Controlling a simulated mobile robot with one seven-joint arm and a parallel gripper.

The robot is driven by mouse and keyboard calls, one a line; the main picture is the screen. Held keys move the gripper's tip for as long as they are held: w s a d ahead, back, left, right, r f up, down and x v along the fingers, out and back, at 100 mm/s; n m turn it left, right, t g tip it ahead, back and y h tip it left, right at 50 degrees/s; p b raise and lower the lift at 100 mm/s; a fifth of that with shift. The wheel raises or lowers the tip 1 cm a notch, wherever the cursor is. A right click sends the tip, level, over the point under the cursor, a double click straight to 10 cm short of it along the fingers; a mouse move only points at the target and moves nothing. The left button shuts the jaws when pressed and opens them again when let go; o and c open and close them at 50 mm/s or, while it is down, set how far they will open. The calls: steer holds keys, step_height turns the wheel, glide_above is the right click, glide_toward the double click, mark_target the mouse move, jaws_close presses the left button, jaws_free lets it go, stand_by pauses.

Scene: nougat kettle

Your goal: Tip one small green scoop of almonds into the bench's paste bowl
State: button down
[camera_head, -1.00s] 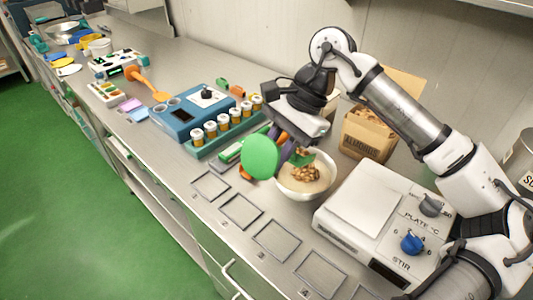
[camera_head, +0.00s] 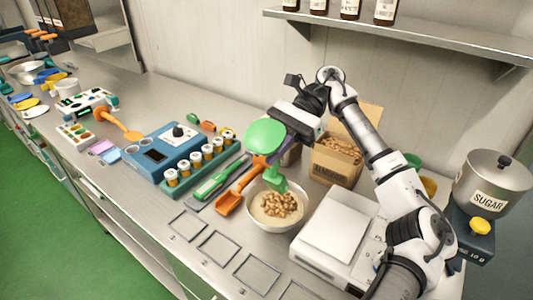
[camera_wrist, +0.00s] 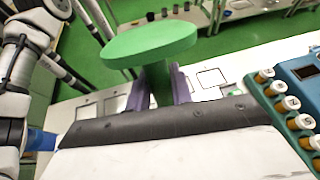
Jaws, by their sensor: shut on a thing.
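My gripper (camera_head: 284,153) is shut on the small green scoop (camera_head: 276,181), above the paste bowl. The scoop's round green handle end (camera_head: 265,136) is uppermost and its cup hangs down over the bowl's far rim. The cup's inside is hidden. The white paste bowl (camera_head: 258,219) stands on the bench with a heap of almonds (camera_head: 280,203) on pale paste. In the wrist view the green handle end (camera_wrist: 150,44) stands between my purple fingers. The open almonds box (camera_head: 323,163) stands behind the bowl, to the right.
An orange scoop (camera_head: 232,200) and a green tool (camera_head: 216,181) lie left of the bowl. A white hotplate (camera_head: 330,230) stands close to its right. A rack of jars (camera_head: 200,161) and a blue device (camera_head: 158,148) are farther left. Outlined squares mark the bare front bench.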

mark_target(271, 125)
steer(key=shift+b, duration=0.3)
steer(key=shift+t+h+b, duration=0.4)
steer(key=shift+t+b, duration=0.1)
steer(key=shift+b, duration=0.1)
step_height(271, 125, up, 2)
steer(key=t+h+b, duration=0.1)
steer(key=t+b, duration=0.1)
steer(key=t+h+b, duration=0.2)
steer(key=shift+s+a+r+n+t+h, duration=0.1)
steer(key=shift+r+n+t+h, duration=0.1)
steer(key=shift+n+t+h, duration=0.15)
steer(key=t+h+b, duration=0.1)
steer(key=r+t+h, duration=0.1)
steer(key=t, duration=0.1)
steer(key=shift+r+n+b, duration=0.2)
steer(key=shift+n+b, duration=0.05)
steer(key=shift+b, duration=0.1)
steer(key=shift+r+t+h, duration=0.45)
steer(key=shift+r+t, duration=0.2)
steer(key=shift+t, duration=0.3)
steer(key=shift+f, duration=0.1)
